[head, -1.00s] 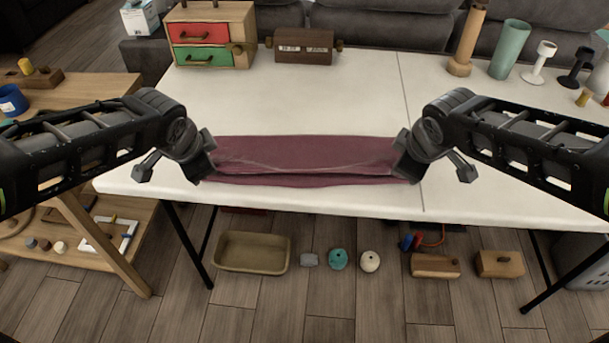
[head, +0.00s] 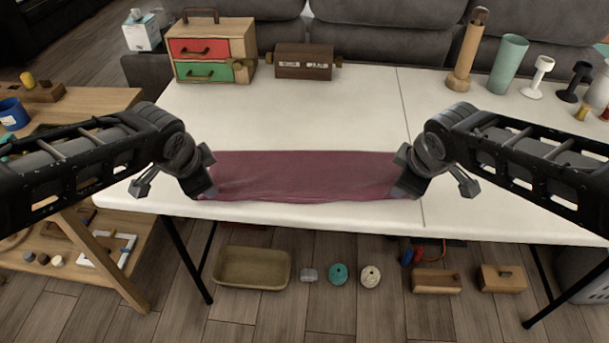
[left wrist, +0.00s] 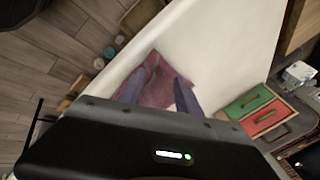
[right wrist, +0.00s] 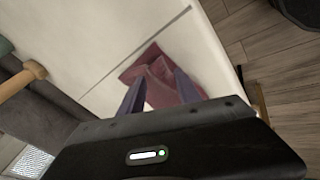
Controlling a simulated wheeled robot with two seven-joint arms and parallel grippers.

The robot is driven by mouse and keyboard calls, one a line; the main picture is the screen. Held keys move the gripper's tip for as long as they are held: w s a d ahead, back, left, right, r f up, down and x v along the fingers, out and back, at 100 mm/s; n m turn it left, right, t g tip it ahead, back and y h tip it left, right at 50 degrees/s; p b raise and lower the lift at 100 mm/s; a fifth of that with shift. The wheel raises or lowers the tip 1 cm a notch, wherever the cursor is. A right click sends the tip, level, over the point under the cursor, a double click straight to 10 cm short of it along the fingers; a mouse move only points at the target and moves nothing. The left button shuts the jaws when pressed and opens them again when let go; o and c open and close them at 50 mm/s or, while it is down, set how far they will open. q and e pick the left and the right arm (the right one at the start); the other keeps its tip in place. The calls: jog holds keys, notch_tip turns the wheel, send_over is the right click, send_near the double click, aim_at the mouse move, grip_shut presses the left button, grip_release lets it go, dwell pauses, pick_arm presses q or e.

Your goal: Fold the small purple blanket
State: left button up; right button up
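The small purple blanket (head: 305,175) lies as a wide, narrow strip along the front edge of the white table. Its upper face looks mostly smooth, and any layers below are hidden. My left gripper (head: 211,186) is at its left end and my right gripper (head: 401,186) at its right end, both low over the table. In the left wrist view the fingers (left wrist: 158,88) stand apart with blanket (left wrist: 156,75) showing between them. In the right wrist view the fingers (right wrist: 158,88) are also apart, with creased blanket (right wrist: 152,68) between and beyond them.
The white table (head: 330,110) is clear behind the blanket. At its back stand a drawer box (head: 213,50) and a brown wooden box (head: 304,62). A wooden cylinder (head: 466,55), a green cup (head: 508,65) and smaller items stand back right. A tray (head: 252,268) is on the floor.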

pick_arm(q)
jog(key=s+v, duration=0.1)
jog(key=v, duration=0.8)
jog(key=shift+s, duration=0.15)
pick_arm(e)
jog(key=s+v, duration=0.1)
jog(key=v, duration=0.9)
jog(key=shift+f, duration=0.25)
pick_arm(q)
jog(key=shift+r, duration=0.1)
jog(key=shift+c, duration=0.2)
pick_arm(e)
jog(key=shift+c, duration=0.2)
